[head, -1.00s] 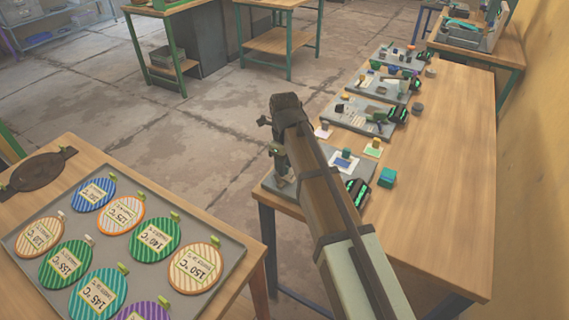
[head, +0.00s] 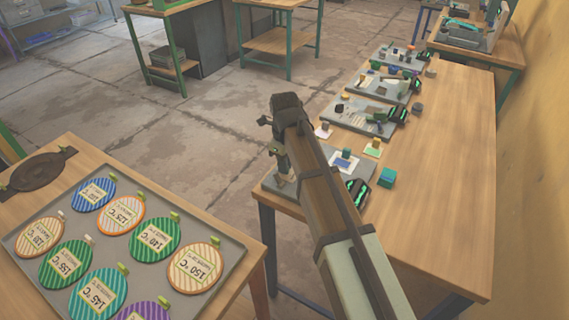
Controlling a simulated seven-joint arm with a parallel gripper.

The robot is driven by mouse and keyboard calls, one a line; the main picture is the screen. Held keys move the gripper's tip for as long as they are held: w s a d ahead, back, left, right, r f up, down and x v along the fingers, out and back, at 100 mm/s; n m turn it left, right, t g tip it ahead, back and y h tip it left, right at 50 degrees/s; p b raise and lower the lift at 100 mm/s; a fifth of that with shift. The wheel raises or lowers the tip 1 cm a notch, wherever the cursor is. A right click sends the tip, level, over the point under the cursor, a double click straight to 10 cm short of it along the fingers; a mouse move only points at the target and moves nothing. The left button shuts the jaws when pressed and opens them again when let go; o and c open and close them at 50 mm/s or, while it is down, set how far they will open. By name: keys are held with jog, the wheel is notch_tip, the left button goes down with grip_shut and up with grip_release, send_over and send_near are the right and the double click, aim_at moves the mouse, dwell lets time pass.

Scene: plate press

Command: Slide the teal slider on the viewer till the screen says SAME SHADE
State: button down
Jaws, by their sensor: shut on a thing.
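The nearest grey viewer (head: 405,175) stands on the long wooden table, partly behind my arm. Its dark screen (head: 358,189) shows green marks too small and too covered to read. My gripper (head: 284,184) points down at the viewer's left end, its jaws shut on a small part low on the viewer. I take this for the teal slider, but its colour and exact position are hidden by the jaws. A white card with a blue patch (head: 343,162) lies on the viewer, with a small teal block at its far edge.
A teal-green cube (head: 387,178) sits right of the viewer. Several similar grey stations (head: 347,113) line the table beyond. A tray (head: 230,262) of striped round plates is on the left table (head: 115,153). The long table's right side (head: 455,200) is clear.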

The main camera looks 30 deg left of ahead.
jog(key=w, duration=0.3)
jog(key=c, duration=1.1)
grip_release()
notch_tip(320, 180, up, 14)
jog(key=shift+f, duration=0.1)
